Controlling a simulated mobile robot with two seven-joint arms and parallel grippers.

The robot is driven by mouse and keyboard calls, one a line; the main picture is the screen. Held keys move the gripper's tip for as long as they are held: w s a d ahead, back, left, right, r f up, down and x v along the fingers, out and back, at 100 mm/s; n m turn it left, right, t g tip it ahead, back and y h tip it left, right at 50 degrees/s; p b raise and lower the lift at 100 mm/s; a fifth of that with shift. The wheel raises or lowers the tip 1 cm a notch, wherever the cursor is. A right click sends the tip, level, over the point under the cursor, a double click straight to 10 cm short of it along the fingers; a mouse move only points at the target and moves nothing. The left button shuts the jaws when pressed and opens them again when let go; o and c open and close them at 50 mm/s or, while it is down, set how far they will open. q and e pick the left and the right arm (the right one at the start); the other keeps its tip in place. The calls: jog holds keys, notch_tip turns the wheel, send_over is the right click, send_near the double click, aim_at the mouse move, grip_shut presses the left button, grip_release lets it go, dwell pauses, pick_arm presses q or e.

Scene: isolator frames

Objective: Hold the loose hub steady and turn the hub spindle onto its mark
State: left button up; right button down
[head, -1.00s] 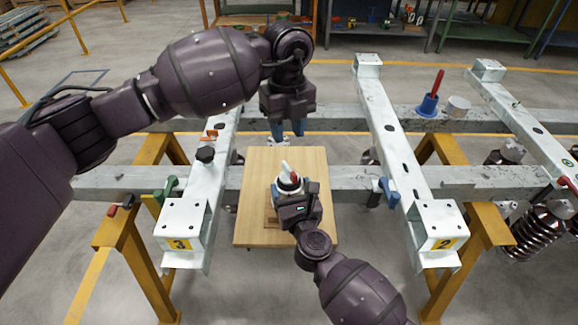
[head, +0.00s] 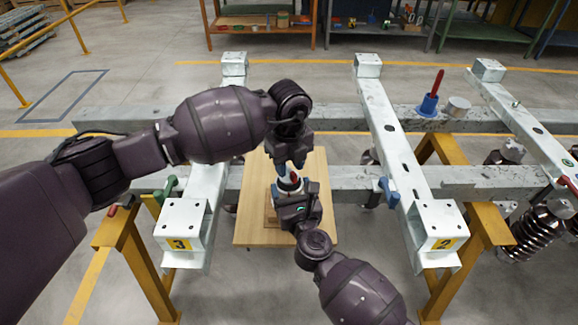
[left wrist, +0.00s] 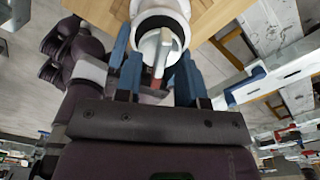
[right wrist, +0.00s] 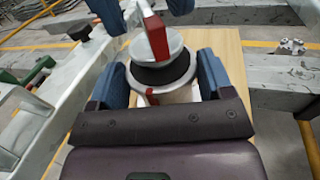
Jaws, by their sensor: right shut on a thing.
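The loose hub (right wrist: 178,93) is a pale body with a dark ring, standing on a wooden board (head: 247,225). Its hub spindle (left wrist: 152,45) has a light grey top with a bar handle that ends in red; the red end also shows in the right wrist view (right wrist: 157,38). My right gripper (head: 290,191) is shut on the hub body, one blue finger on each side. My left gripper (head: 289,166) points down just above the spindle. Its blue fingers (left wrist: 156,70) are apart, one on each side of the handle, with gaps showing.
The board lies between two pale cross-beams, numbered 3 (head: 181,244) and 2 (head: 446,244), over long grey rails. A green clamp (head: 168,189) and a blue clamp (head: 388,190) sit beside the board.

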pick_arm(q)
jog(key=shift+f, duration=0.6)
grip_shut()
jog(key=shift+m, duration=2.9)
grip_release()
